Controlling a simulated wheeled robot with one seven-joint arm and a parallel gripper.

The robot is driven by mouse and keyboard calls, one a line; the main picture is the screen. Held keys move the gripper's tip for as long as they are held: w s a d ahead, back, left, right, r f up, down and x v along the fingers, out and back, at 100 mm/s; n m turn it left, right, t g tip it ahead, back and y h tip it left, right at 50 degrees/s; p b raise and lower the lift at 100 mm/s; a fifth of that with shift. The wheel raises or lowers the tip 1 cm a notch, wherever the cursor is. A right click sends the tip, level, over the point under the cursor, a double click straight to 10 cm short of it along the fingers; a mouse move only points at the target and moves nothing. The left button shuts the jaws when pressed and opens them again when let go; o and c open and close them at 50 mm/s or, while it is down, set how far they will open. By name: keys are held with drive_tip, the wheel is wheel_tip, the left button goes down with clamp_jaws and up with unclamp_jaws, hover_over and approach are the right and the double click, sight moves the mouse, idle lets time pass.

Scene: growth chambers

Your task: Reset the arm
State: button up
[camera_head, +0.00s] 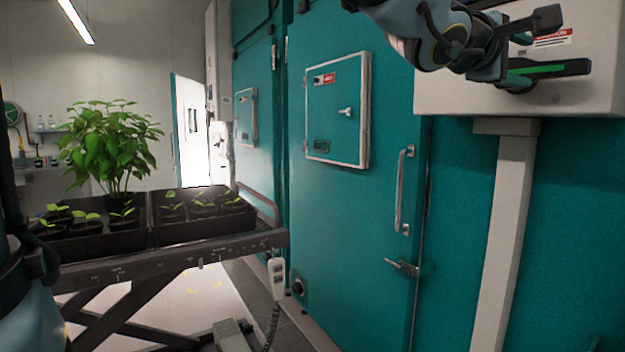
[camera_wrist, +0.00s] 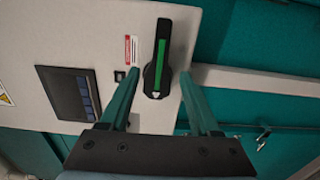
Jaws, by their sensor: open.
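My gripper (camera_wrist: 160,85) is open in the wrist view, its two teal fingers spread. Between and beyond the fingertips is a black rotary handle with a green stripe (camera_wrist: 161,62), mounted on a pale control box (camera_wrist: 185,20). I cannot tell whether the fingers touch the handle. In the head view, my arm's end is at the top right, in front of the control box (camera_head: 450,100). The green-striped handle (camera_head: 545,69) lies horizontal there, partly beside the gripper.
The box carries a dark screen (camera_wrist: 68,93) and red-white label (camera_wrist: 131,50). A pale post (camera_head: 508,220) stands below it. Teal chamber doors (camera_head: 340,225) with a metal handle (camera_head: 402,190) fill the middle. A lift table (camera_head: 170,258) holds trays of seedlings and a bushy plant (camera_head: 108,145).

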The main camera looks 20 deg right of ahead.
drive_tip(key=w+a+f+t+y, duration=0.2)
drive_tip(key=w+a+f+y, duration=0.1)
drive_tip(key=w+a+f, duration=0.5)
drive_tip(key=w+a+f+t+y, duration=0.2)
drive_tip(key=w+a+f+y, duration=0.3)
drive_tip(key=w, duration=0.5)
drive_tip(key=w+a+f+y, duration=0.4)
drive_tip(key=w+a+f, duration=0.2)
drive_tip(key=a+f, duration=0.6)
drive_tip(key=s+a+f+m+g+y, duration=0.1)
drive_tip(key=s+a+f+g+y, duration=0.1)
drive_tip(key=a+f, duration=0.6)
drive_tip(key=s+a+f+m+g+y, duration=0.2)
drive_tip(key=a+f, duration=0.6)
drive_tip(key=a, duration=0.5)
drive_tip(key=shift+s+a+g+y, duration=0.4)
drive_tip(key=shift+s+g, duration=0.1)
drive_tip(key=shift+s, duration=0.55)
drive_tip(key=s+a+f, duration=0.1)
drive_tip(key=s+a+f+m+g, duration=0.1)
drive_tip(key=s, duration=0.1)
drive_tip(key=s+a+f+g, duration=0.1)
drive_tip(key=s+a, duration=0.1)
drive_tip(key=shift+a, duration=0.1)
drive_tip(key=shift+c, duration=0.3)
